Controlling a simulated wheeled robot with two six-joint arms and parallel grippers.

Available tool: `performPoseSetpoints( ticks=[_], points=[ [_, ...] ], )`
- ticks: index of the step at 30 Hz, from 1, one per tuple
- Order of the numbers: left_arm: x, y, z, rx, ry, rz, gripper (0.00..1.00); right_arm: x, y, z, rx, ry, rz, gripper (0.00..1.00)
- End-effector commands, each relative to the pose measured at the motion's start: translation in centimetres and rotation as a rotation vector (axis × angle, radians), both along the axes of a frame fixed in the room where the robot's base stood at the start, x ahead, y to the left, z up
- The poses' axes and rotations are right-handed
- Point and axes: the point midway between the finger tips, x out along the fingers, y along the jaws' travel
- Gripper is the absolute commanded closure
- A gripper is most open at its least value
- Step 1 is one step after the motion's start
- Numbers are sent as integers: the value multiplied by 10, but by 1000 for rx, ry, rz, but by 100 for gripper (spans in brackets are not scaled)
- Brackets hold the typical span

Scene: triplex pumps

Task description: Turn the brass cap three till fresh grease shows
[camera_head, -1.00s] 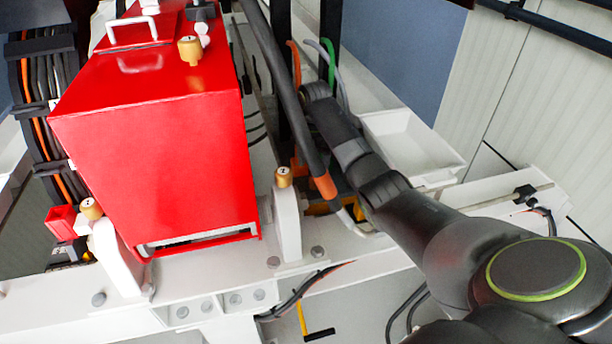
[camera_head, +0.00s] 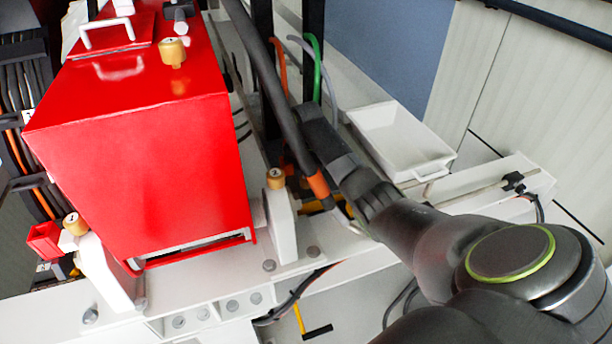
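Three brass caps show in the head view. One brass cap (camera_head: 173,52) is on top of the red pump housing (camera_head: 145,170). A second brass cap (camera_head: 276,179) sits on a white post right of the housing. A third brass cap (camera_head: 75,224) sits by a white post at the lower left. Their small top marks are too small to read surely, and no grease is visible. My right arm comes in from the right, and its dark gripper end (camera_head: 306,114) is behind the black hose, apart from the caps. Its fingers cannot be made out. My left gripper is out of view.
A black hose (camera_head: 270,85) with an orange end runs down beside the housing. A white tray (camera_head: 400,143) lies right of my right arm. Green and orange hoses stand behind. A yellow-and-black handle (camera_head: 317,331) is low in the middle. Cables line the left side.

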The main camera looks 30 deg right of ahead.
Motion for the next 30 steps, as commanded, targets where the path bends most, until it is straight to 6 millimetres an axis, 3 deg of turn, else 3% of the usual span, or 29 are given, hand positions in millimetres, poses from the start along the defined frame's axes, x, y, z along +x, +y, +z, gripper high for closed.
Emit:
performPoseSetpoints(
  ticks=[3,14,30],
  points=[
    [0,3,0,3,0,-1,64,0,0,0,1,-2,0,90],
    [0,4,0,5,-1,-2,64,0,1,0,2,-1,-72,90],
    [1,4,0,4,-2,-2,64,0,1,0,2,-1,-526,90]
  ],
)
